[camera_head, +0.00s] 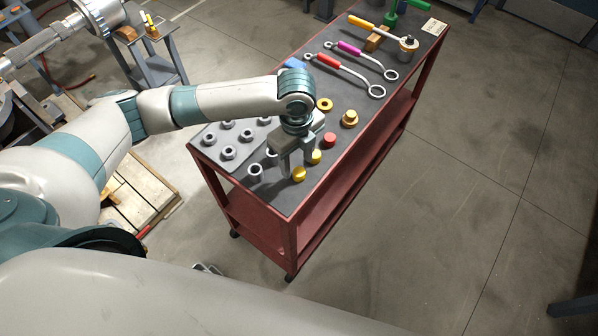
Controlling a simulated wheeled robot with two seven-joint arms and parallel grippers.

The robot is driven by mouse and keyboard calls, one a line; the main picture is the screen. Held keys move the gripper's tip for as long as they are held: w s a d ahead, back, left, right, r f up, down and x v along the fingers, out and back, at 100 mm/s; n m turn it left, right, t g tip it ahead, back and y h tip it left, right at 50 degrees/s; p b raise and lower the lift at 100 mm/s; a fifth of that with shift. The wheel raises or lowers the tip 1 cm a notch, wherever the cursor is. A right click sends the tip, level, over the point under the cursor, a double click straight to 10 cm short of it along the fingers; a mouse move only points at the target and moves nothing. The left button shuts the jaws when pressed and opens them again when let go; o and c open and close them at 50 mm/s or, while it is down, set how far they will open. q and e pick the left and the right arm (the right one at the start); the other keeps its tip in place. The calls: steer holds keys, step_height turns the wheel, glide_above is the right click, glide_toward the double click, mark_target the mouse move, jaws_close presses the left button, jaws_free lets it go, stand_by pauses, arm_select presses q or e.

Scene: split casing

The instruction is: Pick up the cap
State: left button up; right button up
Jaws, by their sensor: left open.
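Several small cap-like pieces stand on the grey top of the red cart: a yellow one (299,174), a second yellow one (316,157), a red one (329,140) and a brass-coloured stepped one (349,119). I cannot tell which of them is the cap. My left gripper (296,163) points down over the near end of the cart. It is open, with its fingertips close to the two yellow pieces, and nothing shows held between them. I cannot tell if it touches them. My right gripper is not in view.
Several grey nuts (228,152) stand left of my gripper on the cart (289,204). A yellow ring (324,104) lies behind it. Red-handled (328,61) and magenta-handled (349,47) wrenches and an orange-handled tool (362,22) lie farther back. Floor to the right is clear.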

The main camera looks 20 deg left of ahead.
mark_target(299, 172)
arm_select(q)
steer(key=f, duration=0.1)
steer(key=f+p, duration=0.2)
steer(key=shift+w+d+f, duration=0.2)
steer(key=shift+w+f, duration=0.05)
steer(key=shift+f, duration=0.7)
steer(key=c, duration=1.1)
